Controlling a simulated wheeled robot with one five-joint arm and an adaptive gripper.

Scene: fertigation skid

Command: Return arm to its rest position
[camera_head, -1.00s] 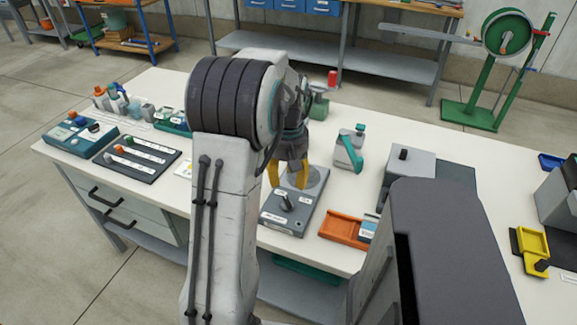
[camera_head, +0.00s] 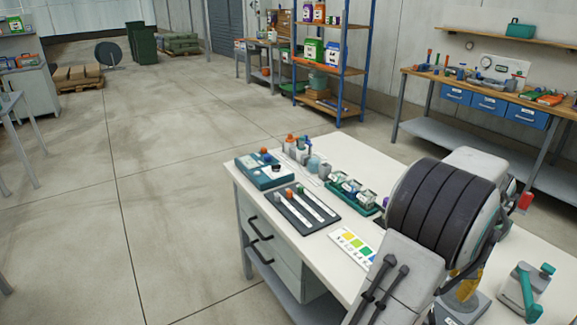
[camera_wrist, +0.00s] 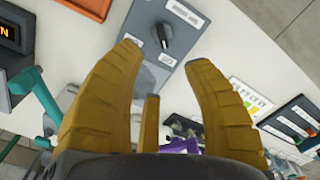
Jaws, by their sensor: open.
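My arm rises large at the right of the head view and hides part of the white workbench (camera_head: 345,290). My gripper (camera_wrist: 163,56) has yellow fingers spread apart in the wrist view, with nothing between them. Part of a yellow finger also shows below the arm in the head view (camera_head: 466,289). The gripper is over the bench, above a grey panel with a black knob (camera_wrist: 165,35). The gap between fingers and panel is hard to judge.
A slider board (camera_head: 300,209), a teal box (camera_head: 264,171), a green tray of jars (camera_head: 353,192) and a colour card (camera_head: 354,243) lie on the bench. A teal-handled device (camera_head: 524,292) stands at right. Open floor (camera_head: 150,200) lies left.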

